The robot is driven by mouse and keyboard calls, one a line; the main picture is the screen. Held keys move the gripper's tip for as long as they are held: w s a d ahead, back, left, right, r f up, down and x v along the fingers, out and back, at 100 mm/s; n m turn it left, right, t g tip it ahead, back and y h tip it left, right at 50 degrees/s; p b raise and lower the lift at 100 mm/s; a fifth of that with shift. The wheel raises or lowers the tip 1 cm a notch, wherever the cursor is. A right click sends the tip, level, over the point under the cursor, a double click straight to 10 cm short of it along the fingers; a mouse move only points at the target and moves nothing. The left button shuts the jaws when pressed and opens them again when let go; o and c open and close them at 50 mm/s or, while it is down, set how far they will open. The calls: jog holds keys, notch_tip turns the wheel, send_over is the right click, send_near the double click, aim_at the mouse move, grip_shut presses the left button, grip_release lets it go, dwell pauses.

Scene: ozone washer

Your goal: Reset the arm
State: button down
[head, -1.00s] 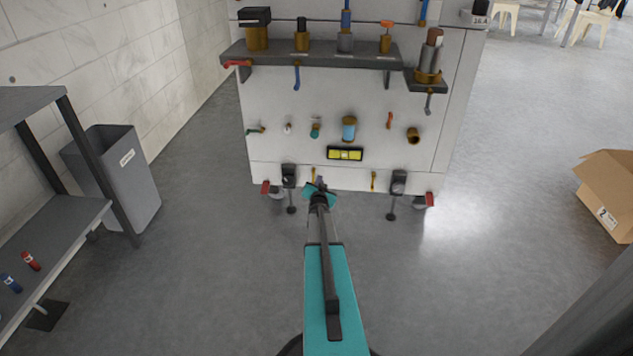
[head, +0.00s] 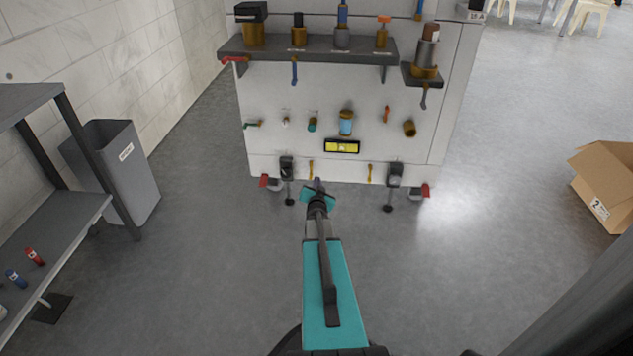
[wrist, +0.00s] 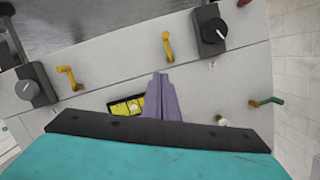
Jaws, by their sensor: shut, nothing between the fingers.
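My arm reaches forward from the bottom of the head view towards the white washer panel (head: 290,120). My gripper (head: 317,182) is at its far end, low before the panel, small in this view. In the wrist view my gripper's purple-grey fingers (wrist: 160,76) are together with nothing between them. They overlap part of the yellow level-like gauge (wrist: 125,107) in that view. I cannot tell the distance between fingertips and panel.
A grey shelf (head: 60,225) with small red and blue bottles and a grey bin (head: 125,180) stand at left. A cardboard box (head: 605,185) lies at right. The panel carries knobs, valves and a ledge (head: 310,50). The floor (head: 480,240) between is clear.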

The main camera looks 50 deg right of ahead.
dwell(0.4)
jog(key=w+a+r+n+t+y+p, duration=0.1)
jog(key=w+a+r+p, duration=0.1)
jog(key=w+a+p, duration=0.35)
jog(key=w+a+r+n+t+y+p, duration=0.1)
jog(key=w+a+r+y+p, duration=0.15)
jog(key=a, duration=0.65)
jog(key=w+a+r+n+y+p, duration=0.1)
jog(key=w+a+r+n+p, duration=0.1)
jog(key=w+a+p, duration=0.4)
jog(key=s+a+n+g+y+p, duration=0.1)
jog(key=s+a+n+y+p, duration=0.3)
jog(key=a, duration=0.9)
jog(key=w+a+g+y+p, duration=0.1)
jog(key=a+p, duration=0.5)
jog(key=a, duration=0.7)
jog(key=s+a+n+g+y+p, duration=0.35)
jog(key=s+a+g+p, duration=0.4)
jog(key=s+a, duration=0.9)
jog(key=s+r+n+g+p, duration=0.2)
jog(key=s+r+n+g, duration=0.2)
jog(key=s, duration=1.8)
jog(key=g, duration=0.3)
jog(key=shift+a+r+h+p, duration=0.15)
jog(key=shift+r+h+p, duration=0.05)
jog(key=shift+h+p, duration=0.2)
